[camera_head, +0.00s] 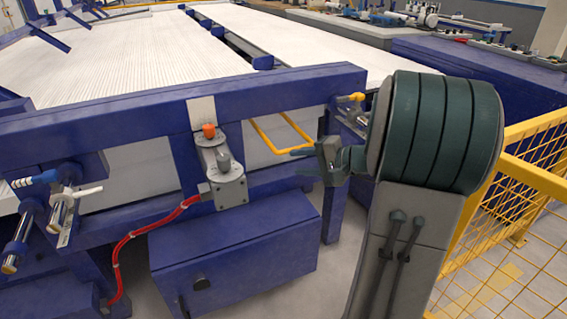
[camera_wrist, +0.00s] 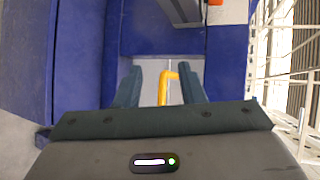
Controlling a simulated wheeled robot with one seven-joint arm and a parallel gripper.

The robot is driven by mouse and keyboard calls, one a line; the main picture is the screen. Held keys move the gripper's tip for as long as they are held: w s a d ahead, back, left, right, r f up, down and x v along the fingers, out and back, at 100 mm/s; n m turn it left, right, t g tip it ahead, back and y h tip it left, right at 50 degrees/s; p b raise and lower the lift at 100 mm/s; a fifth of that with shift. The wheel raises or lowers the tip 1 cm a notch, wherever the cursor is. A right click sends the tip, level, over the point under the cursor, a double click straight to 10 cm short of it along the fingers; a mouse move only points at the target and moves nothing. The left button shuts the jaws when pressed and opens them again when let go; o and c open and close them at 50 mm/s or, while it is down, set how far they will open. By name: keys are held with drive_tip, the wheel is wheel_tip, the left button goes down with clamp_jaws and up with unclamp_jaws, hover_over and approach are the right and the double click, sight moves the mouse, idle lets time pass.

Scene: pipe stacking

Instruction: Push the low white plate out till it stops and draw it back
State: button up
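The low white plate (camera_head: 258,151) shows in the head view as a pale panel low behind the blue frame, partly hidden by the frame's posts. A yellow bent handle (camera_head: 262,138) stands out in front of it; how the two join I cannot see. My gripper (camera_head: 305,160) is beside the right end of the handle. In the wrist view its two dark fingers (camera_wrist: 161,88) are apart, with the yellow bar (camera_wrist: 172,75) between them. Gaps show on both sides of the bar, so the fingers do not hold it.
The blue frame beam (camera_head: 120,127) runs above the handle. A grey valve-like unit (camera_head: 222,172) with an orange knob and a red hose is left of it. A blue box (camera_head: 235,258) stands below. A yellow mesh fence (camera_head: 520,200) is on the right.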

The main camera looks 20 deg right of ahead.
drive_tip(key=w+d+f+m+t+h+b, duration=0.2)
drive_tip(key=d+f+m+t, duration=0.15)
drive_tip(key=d, duration=0.55)
drive_tip(key=r+b+x, duration=0.1)
drive_tip(key=b+x, duration=0.1)
drive_tip(key=x, duration=1.1)
drive_tip(key=shift+w+a+n, duration=0.25)
drive_tip(key=shift+a+n, duration=0.2)
drive_tip(key=shift+r, duration=0.1)
drive_tip(key=shift+c, duration=0.4)
